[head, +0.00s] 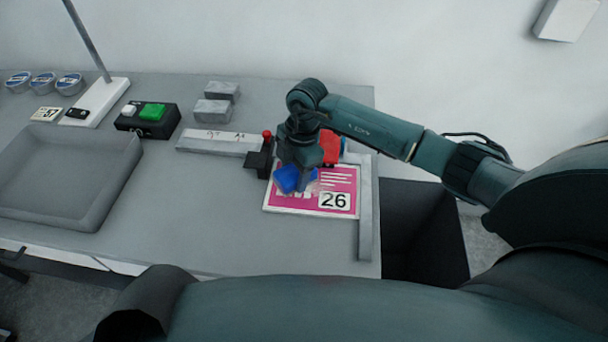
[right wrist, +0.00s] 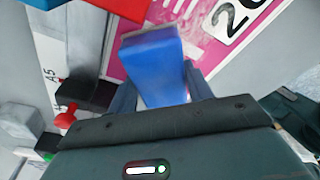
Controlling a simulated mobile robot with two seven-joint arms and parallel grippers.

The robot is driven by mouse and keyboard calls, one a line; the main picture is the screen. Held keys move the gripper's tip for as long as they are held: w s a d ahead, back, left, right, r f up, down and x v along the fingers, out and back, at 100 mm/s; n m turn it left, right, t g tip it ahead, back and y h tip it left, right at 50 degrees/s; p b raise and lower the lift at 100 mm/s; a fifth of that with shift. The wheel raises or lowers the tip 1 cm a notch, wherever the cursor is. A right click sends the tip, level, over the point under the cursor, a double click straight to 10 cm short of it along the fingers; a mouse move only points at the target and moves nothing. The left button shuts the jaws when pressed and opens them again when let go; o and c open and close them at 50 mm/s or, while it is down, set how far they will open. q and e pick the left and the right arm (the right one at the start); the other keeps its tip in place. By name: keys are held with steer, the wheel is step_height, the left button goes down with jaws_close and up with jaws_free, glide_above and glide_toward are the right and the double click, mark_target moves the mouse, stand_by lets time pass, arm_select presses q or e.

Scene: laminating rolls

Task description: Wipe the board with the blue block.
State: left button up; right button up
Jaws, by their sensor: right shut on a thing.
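The board is a magenta panel (head: 332,195) with a white border, white lines and a white "26" label. It lies on the right part of the table. My right gripper (head: 294,168) is over the board's left side, shut on the blue block (head: 287,179). In the right wrist view the blue block (right wrist: 155,68) sits between the fingers, its far end close over the magenta board (right wrist: 185,35). I cannot tell whether the block touches the board. My left gripper is not in view.
A red piece (head: 331,147) is behind the board, and a black block with a red knob (head: 266,136) is at its left. Grey bars (head: 365,220) edge it. A grey tray (head: 110,195), a green-button box (head: 152,112) and grey blocks (head: 213,110) stand left. The front middle table is clear.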

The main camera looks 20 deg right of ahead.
steer(key=shift+w+a+f, duration=0.1)
steer(key=shift+a, duration=0.25)
steer(key=shift+f, duration=0.1)
steer(key=shift+s, duration=0.2)
